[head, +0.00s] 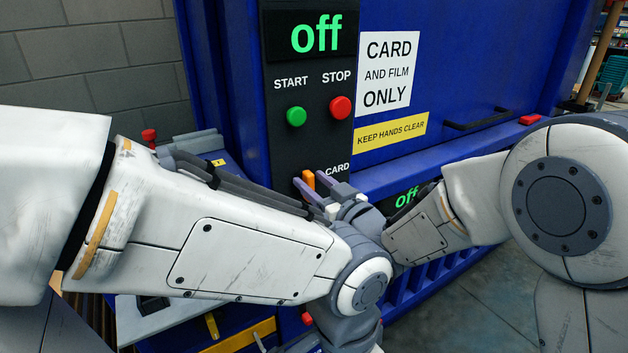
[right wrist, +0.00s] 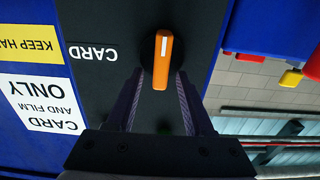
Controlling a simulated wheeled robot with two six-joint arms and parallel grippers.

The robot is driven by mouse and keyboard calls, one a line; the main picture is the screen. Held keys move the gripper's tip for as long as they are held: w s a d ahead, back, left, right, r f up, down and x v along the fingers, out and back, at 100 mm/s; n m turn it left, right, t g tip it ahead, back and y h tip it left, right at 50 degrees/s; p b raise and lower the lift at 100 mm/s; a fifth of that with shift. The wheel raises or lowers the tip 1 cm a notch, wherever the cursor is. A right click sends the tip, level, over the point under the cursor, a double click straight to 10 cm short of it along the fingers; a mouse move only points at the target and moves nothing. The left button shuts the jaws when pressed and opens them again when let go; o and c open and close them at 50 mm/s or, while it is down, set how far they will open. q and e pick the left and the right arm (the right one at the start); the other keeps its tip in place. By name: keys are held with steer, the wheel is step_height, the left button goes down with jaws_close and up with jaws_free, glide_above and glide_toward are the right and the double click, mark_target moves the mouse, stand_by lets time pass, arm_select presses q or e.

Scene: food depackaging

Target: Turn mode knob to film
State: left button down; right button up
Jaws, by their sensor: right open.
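The orange mode knob (head: 309,180) is on the black control panel (head: 285,150), left of the word CARD. In the right wrist view, the knob (right wrist: 162,62) stands upright with a white line on it. The CARD label (right wrist: 92,53) appears upside down there, and I see no FILM label. My right gripper (head: 318,188) is open at the knob. In the right wrist view, my right gripper (right wrist: 160,78) has one finger on each side of the knob, with gaps showing. My left arm comes in from the left, but its gripper does not show.
A green START button (head: 296,117) and a red STOP button (head: 340,107) sit above the knob. A display (head: 316,34) above them reads "off". Signs hang on the blue machine (head: 460,75) to the right. My left forearm crosses low in front of the panel.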

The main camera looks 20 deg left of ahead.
steer(key=shift+a, duration=0.1)
jaws_close()
steer(key=shift+s+f+n+b, duration=0.15)
steer(key=shift+n+b, duration=0.35)
steer(key=shift+b, duration=0.35)
steer(key=shift+s+a+f+n+b, duration=0.1)
steer(key=shift+s+a+n+b, duration=0.05)
steer(key=shift+n+b, duration=1.35)
steer(key=shift+s+a+f+n+b, duration=0.1)
steer(key=shift+s+a+n+b, duration=0.05)
steer(key=shift+n+b, duration=1.3)
steer(key=shift+s+a+f+n+b, duration=0.15)
steer(key=shift+n+b, duration=0.9)
steer(key=shift+b, duration=0.8)
steer(key=shift+r, duration=0.1)
